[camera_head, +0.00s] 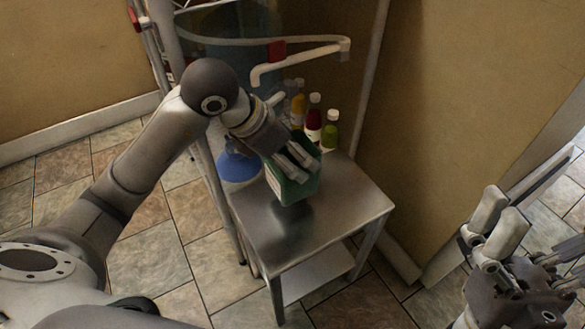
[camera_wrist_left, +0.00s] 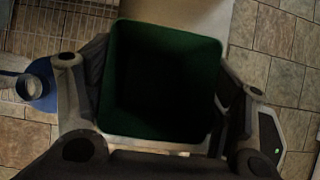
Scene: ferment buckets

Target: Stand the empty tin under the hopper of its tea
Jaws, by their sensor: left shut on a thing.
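The green tin (camera_head: 295,188) is a square-mouthed box with a pale label on its side. My left gripper (camera_head: 294,162) is shut on it from above and holds it over the small steel table (camera_head: 335,215), with a dark shadow below. In the left wrist view the tin (camera_wrist_left: 207,62) is open towards the camera, its dark inside looks empty, and a finger of the left gripper (camera_wrist_left: 160,105) is on each side. My right gripper (camera_head: 498,222) is empty at the right edge, its fingers apart. I cannot make out a tea hopper.
Several bottles (camera_head: 314,118) with pale caps stand at the table's back. A blue rounded vessel (camera_head: 238,167) is left of the table, beside a metal frame. A white pipe (camera_head: 300,62) with a red fitting hangs above. The table's front and right top is clear.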

